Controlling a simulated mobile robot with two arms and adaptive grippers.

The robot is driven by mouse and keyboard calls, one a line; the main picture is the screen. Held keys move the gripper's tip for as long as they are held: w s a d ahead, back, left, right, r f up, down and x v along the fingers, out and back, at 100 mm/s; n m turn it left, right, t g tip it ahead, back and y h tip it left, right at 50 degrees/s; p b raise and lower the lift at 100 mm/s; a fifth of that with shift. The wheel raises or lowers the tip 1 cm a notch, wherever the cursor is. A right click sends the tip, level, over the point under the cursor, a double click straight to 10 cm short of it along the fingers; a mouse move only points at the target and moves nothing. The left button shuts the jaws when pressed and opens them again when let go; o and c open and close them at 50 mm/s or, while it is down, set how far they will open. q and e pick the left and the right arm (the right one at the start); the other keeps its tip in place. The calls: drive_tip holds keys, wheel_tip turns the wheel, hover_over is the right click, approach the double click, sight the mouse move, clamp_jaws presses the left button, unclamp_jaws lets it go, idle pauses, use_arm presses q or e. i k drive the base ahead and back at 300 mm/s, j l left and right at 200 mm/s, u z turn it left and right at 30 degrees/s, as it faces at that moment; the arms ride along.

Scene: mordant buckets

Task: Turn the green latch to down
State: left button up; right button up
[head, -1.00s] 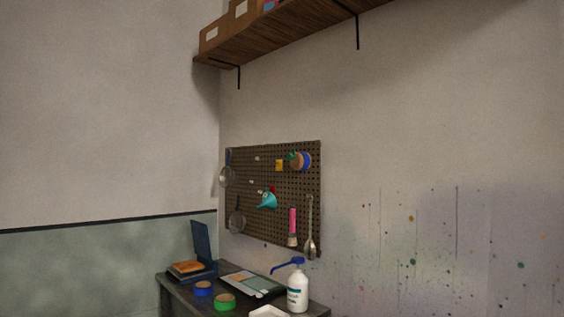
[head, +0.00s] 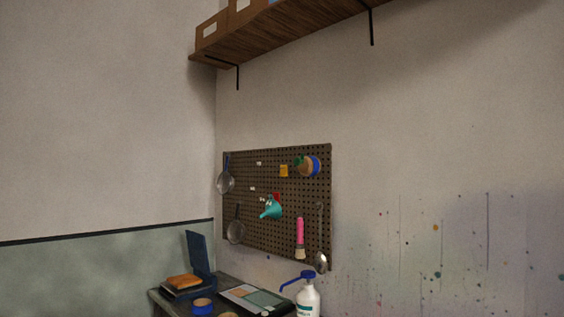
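No green latch can be made out in the head view. Neither of my grippers is in view. A brown pegboard (head: 275,240) hangs on the wall near the corner. On it hang a teal funnel (head: 270,209), a pink-handled brush (head: 300,232), strainers (head: 226,181), a ladle (head: 321,262) and a roll with green and blue parts (head: 308,166).
A dark table (head: 160,298) stands below the pegboard, cut by the lower edge. It bears an open blue box (head: 199,252), a blue tape roll (head: 202,306) and a white pump bottle (head: 307,298). A wooden shelf (head: 290,32) with boxes is above. The right wall is bare and paint-spattered.

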sight(297, 161)
drive_tip(key=i+j+z, duration=0.35)
drive_tip(key=j, duration=0.25)
drive_tip(key=i+j+z, duration=0.35)
drive_tip(key=j, duration=0.3)
